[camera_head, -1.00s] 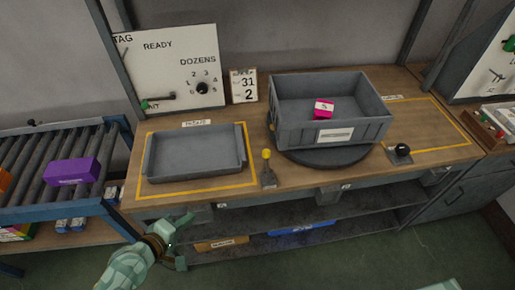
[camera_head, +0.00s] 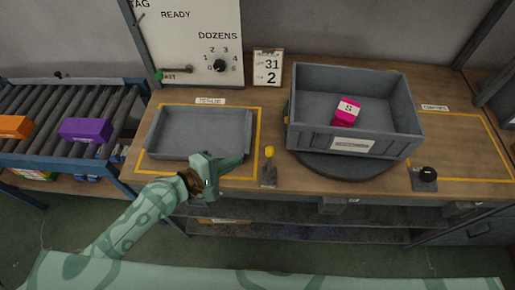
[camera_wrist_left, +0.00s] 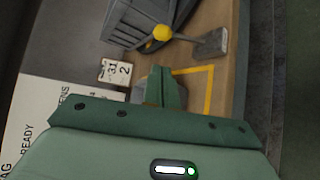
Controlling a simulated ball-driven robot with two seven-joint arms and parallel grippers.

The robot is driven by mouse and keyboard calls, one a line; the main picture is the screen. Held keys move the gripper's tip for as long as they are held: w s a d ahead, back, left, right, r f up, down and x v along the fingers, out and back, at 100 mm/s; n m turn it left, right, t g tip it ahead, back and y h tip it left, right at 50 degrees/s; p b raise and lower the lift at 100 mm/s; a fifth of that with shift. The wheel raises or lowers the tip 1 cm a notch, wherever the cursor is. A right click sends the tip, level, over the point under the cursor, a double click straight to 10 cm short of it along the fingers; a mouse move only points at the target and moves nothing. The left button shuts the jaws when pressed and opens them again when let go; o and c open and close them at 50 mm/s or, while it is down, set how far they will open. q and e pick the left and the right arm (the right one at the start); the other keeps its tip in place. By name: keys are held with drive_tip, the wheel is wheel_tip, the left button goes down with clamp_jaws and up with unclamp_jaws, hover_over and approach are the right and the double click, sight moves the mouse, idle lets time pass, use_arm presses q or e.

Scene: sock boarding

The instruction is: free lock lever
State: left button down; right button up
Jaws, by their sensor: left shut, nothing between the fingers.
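The lever with a yellow knob (camera_head: 269,153) stands on a small grey base at the bench's front edge, left of the round turntable (camera_head: 350,166). Its shaft looks nearly upright. In the left wrist view the yellow knob (camera_wrist_left: 162,33) and the lever's base (camera_wrist_left: 211,43) lie beyond the fingertips. My left gripper (camera_head: 238,161) is shut and empty, left of the lever and apart from it, over the front of the tray's marked area. Its closed fingers (camera_wrist_left: 165,82) also show in the left wrist view. My right gripper is out of view.
A grey bin (camera_head: 352,145) with a pink box (camera_head: 346,112) inside sits on the turntable. A grey tray (camera_head: 200,155) lies behind my left gripper. A black-knobbed control (camera_head: 426,175) stands at the right. A roller conveyor (camera_head: 60,150) with boxes is at the left.

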sight(269, 162)
use_arm(q)
drive_tip(key=b+x, duration=0.2)
drive_tip(key=x, duration=0.8)
drive_tip(key=shift+a, duration=0.1)
drive_tip(key=shift+s+f+b, duration=0.1)
drive_tip(key=shift+s+b, duration=0.1)
drive_tip(key=shift+b, duration=0.25)
drive_tip(key=shift+s+m+t+b, duration=0.15)
drive_tip(key=shift+m+t+b, duration=0.15)
drive_tip(key=shift+b, duration=0.1)
